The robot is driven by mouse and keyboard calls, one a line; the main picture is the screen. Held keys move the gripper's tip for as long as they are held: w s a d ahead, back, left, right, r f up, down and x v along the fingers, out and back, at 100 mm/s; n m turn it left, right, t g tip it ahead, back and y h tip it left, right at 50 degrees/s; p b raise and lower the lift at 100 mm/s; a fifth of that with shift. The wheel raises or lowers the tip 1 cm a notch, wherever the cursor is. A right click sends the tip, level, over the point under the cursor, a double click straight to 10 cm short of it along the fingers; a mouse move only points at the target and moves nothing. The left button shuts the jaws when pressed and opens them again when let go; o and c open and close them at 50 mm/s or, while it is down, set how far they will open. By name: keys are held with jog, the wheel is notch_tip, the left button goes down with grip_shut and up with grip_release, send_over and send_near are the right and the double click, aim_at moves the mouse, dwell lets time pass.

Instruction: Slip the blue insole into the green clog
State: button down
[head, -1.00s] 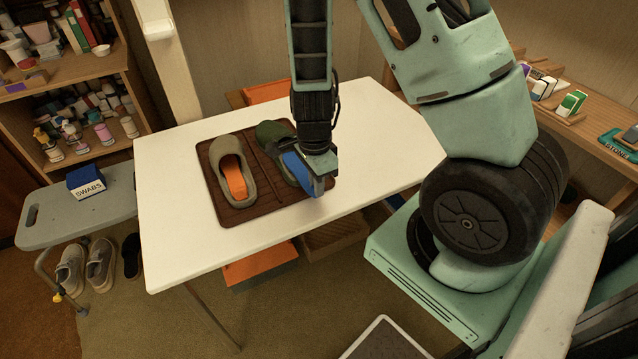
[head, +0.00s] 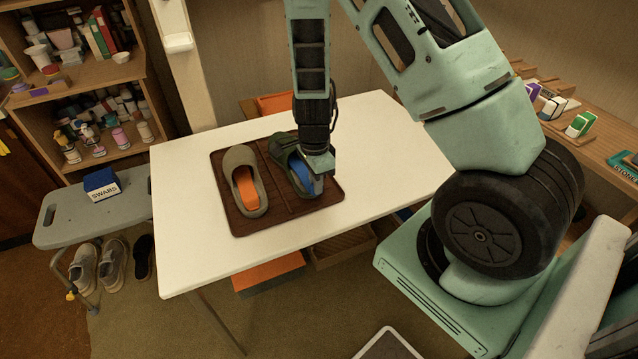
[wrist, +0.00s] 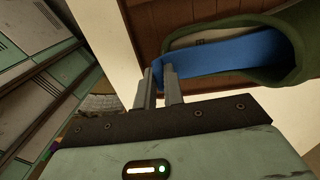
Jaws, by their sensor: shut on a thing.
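The green clog (head: 285,146) lies on the right half of a brown tray (head: 240,222) on the white table. The blue insole (head: 297,170) lies lengthwise in the clog's opening, and its near end is between my fingers. My gripper (head: 318,186) is at the clog's heel end, pointing down. In the wrist view my gripper (wrist: 160,85) is shut on the end of the blue insole (wrist: 220,55), which extends into the green clog (wrist: 295,45). The insole's far end is hidden inside the clog. I cannot tell whether it lies flat.
An olive-grey clog (head: 241,160) with an orange insole (head: 247,190) sits on the tray's left half. The white table (head: 190,240) is clear around the tray. A grey bench (head: 120,212) with a blue swabs box (head: 101,185) stands at left. Shelves stand behind it.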

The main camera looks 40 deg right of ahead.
aim_at(303, 168)
jog(key=shift+w+d+f+p, duration=0.1)
jog(key=shift+w+d+p, duration=0.1)
jog(key=shift+w, duration=0.5)
jog(key=shift+w+d+p, duration=0.15)
jog(key=shift+w+d, duration=0.05)
jog(key=shift+w, duration=0.45)
jog(key=c, duration=1.4)
grip_release()
jog(key=shift+c, duration=0.2)
